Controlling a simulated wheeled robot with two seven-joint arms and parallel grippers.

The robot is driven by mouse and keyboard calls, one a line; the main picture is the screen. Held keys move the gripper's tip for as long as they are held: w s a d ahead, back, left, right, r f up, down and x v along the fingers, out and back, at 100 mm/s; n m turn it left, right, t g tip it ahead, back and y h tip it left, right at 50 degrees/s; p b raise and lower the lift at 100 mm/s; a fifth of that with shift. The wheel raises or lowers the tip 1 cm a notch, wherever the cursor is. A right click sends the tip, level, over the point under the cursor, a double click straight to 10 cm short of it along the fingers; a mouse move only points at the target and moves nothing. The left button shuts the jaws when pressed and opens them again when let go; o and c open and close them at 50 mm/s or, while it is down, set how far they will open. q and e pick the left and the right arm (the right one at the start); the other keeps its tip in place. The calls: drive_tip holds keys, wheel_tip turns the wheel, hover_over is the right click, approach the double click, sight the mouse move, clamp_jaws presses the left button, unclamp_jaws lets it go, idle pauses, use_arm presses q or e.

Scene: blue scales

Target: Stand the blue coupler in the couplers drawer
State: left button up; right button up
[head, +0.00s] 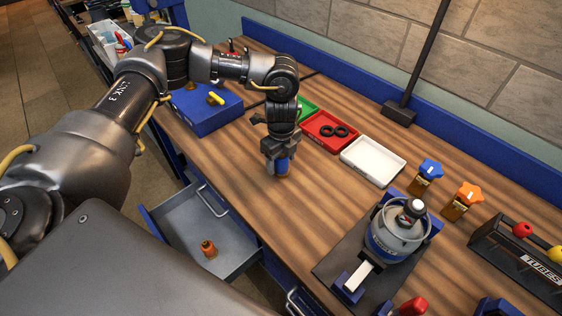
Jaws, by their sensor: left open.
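The blue coupler (282,167) stands upright on the wooden bench, with a brass-coloured lower end. My left gripper (276,157) points down over it, open, with its fingers around the coupler's upper part; whether they touch it cannot be told. The grey drawer (176,232) below the bench's front edge is pulled open. An orange coupler (209,249) stands inside it near the front right, and the rest of its floor is bare. No drawer label is readable. My right gripper is out of view.
A red tray (315,134) with black rings, a white empty tray (372,160) and a green tray (308,108) lie behind the gripper. A gas canister (392,238) stands on a dark plate to the right. A blue box (205,112) sits left. Bench between coupler and canister is clear.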

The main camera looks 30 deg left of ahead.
use_arm(q)
drive_tip(key=shift+c, duration=0.2)
drive_tip(key=c, duration=1.3)
drive_tip(key=shift+o, duration=0.2)
drive_tip(key=shift+r, duration=0.2)
drive_tip(key=shift+r+b, duration=0.25)
drive_tip(key=shift+b, duration=0.15)
wheel_tip(320, 180, up, 2)
drive_tip(key=shift+s+r+b, duration=0.1)
drive_tip(key=shift+r+b, duration=0.15)
drive_tip(key=shift+b, duration=0.4)
drive_tip(key=s+d+r+b, duration=0.3)
drive_tip(key=s+r, duration=0.6)
drive_tip(key=s, duration=0.4)
drive_tip(key=shift+s+d+r, duration=0.2)
drive_tip(key=shift+d+r, duration=0.05)
drive_tip(key=shift+r, duration=0.1)
